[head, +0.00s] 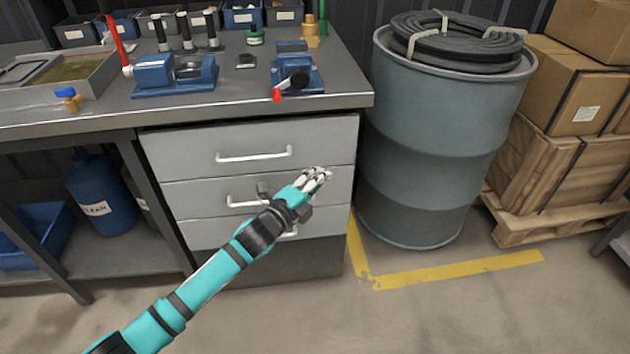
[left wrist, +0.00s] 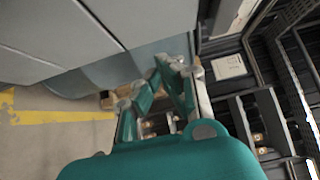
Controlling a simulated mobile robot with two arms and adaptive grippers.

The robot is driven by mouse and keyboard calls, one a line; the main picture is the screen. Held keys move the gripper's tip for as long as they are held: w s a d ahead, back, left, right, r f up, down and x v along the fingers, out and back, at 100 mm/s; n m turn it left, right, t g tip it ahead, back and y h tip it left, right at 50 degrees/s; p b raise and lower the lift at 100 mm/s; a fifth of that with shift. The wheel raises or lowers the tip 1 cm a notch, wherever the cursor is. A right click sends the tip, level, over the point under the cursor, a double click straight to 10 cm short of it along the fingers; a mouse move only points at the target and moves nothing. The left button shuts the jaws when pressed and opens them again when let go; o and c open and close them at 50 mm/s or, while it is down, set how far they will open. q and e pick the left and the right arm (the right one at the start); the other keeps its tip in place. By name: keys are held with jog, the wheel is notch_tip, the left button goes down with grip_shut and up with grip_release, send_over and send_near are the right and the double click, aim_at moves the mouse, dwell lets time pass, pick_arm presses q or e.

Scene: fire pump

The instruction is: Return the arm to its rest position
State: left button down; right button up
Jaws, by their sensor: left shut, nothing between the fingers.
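My left arm comes in from the lower left in the head view. Its teal gripper (head: 315,179) is in front of the drawer cabinet (head: 250,139), over the drawer fronts. The fingers are close together and hold nothing. In the left wrist view the gripper fingers (left wrist: 158,88) show past the teal wrist housing, with grey drawer fronts at the upper left. My right gripper is in neither view.
A workbench (head: 230,100) carries a blue vise (head: 297,80), a blue fixture (head: 175,75) and several bins. A grey drum (head: 435,125) with a coiled hose (head: 455,42) stands right of the cabinet. Boxes and a crate (head: 545,165) stand far right. The floor in front is clear.

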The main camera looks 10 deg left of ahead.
pick_arm(q)
jog(key=s+a+f+n+g+y, duration=0.45)
jog(key=s+f+n, duration=0.45)
jog(key=s+f, duration=0.45)
jog(key=s+a+f+n+g+y, duration=0.3)
jog(key=s+a+f+n+g, duration=0.4)
jog(key=s+f, duration=0.6)
jog(key=s+a+f+n+g+p, duration=0.1)
jog(key=s+f+p, duration=0.3)
jog(key=s, duration=0.6)
jog(key=s+a+f+n+g+y+p, duration=0.1)
jog(key=s+a+f+n+p, duration=0.1)
jog(key=s+p, duration=0.6)
jog(key=s+a+f+n+g+p, duration=0.1)
jog(key=s+f+p, duration=0.4)
jog(key=s, duration=0.7)
jog(key=shift+s+a+f+n+p, duration=0.3)
jog(key=shift+s+a+n+p, duration=0.1)
jog(key=shift+n+p, duration=0.25)
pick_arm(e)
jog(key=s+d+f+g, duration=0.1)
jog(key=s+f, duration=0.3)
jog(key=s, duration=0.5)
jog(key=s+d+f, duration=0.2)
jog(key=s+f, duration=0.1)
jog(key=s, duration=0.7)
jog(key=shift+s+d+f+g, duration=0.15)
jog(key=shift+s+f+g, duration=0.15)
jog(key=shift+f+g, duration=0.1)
